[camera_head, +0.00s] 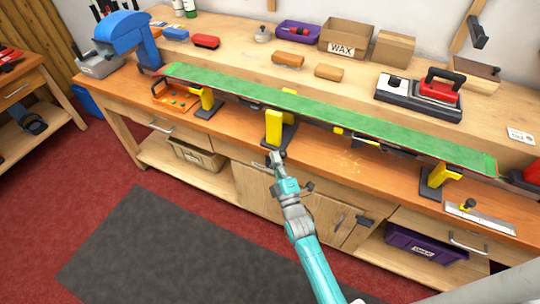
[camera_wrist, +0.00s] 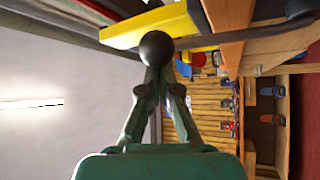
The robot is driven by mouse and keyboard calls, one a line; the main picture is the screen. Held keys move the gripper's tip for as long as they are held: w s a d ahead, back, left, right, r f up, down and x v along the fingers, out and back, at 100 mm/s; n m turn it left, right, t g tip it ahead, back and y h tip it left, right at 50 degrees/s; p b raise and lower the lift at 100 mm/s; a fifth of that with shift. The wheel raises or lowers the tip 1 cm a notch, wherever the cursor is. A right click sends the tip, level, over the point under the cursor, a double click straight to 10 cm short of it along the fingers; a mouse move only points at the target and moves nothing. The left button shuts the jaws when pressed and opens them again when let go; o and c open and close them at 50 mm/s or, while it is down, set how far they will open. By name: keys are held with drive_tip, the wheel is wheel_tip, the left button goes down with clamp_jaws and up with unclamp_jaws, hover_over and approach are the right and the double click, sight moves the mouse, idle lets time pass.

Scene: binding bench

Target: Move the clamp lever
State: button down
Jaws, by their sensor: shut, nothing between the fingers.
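In the wrist view, a dark round knob (camera_wrist: 157,48) sits straight ahead of my gripper (camera_wrist: 163,82), at its fingertips. It looks like the end of the clamp lever. A dark grey bar (camera_wrist: 230,37) runs from behind it to the right; I cannot tell whether it is part of the lever. A yellow clamp block (camera_wrist: 150,26) is just behind the knob. My gripper is shut and empty; whether it touches the knob is unclear. In the head view, my gripper (camera_head: 276,160) is in front of the middle yellow clamp (camera_head: 273,127), and the lever is largely hidden there.
A long green-topped board (camera_head: 330,112) lies across the yellow clamps, above the wooden bench (camera_head: 345,160). More yellow clamps stand at the left (camera_head: 207,100) and right (camera_head: 440,175). A metal ruler (camera_head: 480,216) lies at the front right. Open floor lies before the bench.

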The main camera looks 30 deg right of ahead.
drive_tip(key=shift+s+d+f+m+t+h, duration=0.25)
drive_tip(key=shift+s+d+f+m, duration=0.15)
drive_tip(key=shift+s, duration=0.2)
drive_tip(key=shift+s+d+f+m+t+h, duration=0.2)
drive_tip(key=shift+s+d+f+h, duration=0.1)
drive_tip(key=shift+s+d, duration=0.25)
drive_tip(key=shift+s+f, duration=0.1)
drive_tip(key=shift+f, duration=0.05)
